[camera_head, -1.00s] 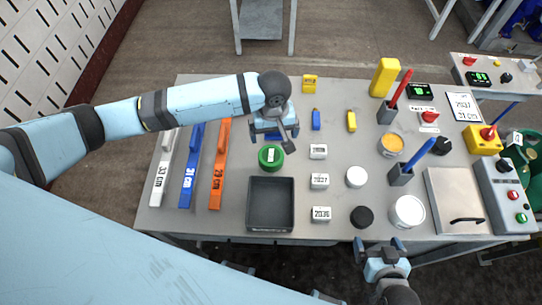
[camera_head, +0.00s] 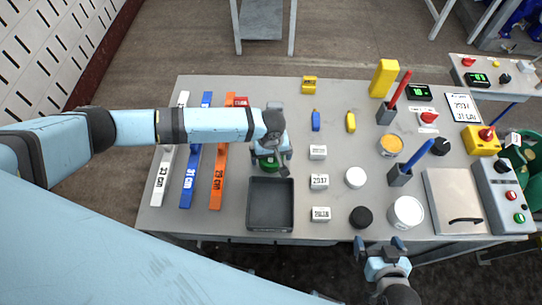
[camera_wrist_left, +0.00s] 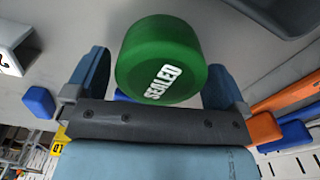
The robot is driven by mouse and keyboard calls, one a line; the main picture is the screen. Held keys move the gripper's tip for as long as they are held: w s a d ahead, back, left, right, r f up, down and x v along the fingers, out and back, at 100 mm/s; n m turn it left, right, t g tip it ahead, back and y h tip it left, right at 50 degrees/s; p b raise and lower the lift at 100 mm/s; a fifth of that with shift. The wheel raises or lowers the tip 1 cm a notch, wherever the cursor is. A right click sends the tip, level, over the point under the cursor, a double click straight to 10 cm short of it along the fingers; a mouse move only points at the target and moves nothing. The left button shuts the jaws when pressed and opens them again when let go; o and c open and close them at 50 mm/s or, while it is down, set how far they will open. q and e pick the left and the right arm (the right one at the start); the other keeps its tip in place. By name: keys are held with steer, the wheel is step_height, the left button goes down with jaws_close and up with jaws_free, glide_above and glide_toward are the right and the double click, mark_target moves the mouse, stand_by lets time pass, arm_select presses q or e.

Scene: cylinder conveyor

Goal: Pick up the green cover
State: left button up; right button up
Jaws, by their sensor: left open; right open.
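The green cover (camera_head: 268,163) is a short green cylinder on the grey table, just behind the dark tray. In the head view my left gripper is over it and hides most of it. My right gripper (camera_head: 381,246) is open and empty at the table's front edge.
The dark square tray (camera_head: 271,228) stands just in front of the cover. White, blue and orange bars (camera_head: 218,180) lie to the left. White numbered blocks (camera_head: 319,181) stand to the right, with a white round lid (camera_head: 355,177) and a black one (camera_head: 361,217) beyond.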

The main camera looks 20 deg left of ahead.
arm_select(q)
steer(key=shift+f, duration=0.4)
steer(key=shift+c, duration=0.5)
steer(key=c, duration=0.6)
steer(key=shift+c, duration=0.2)
steer(key=shift+r, duration=0.1)
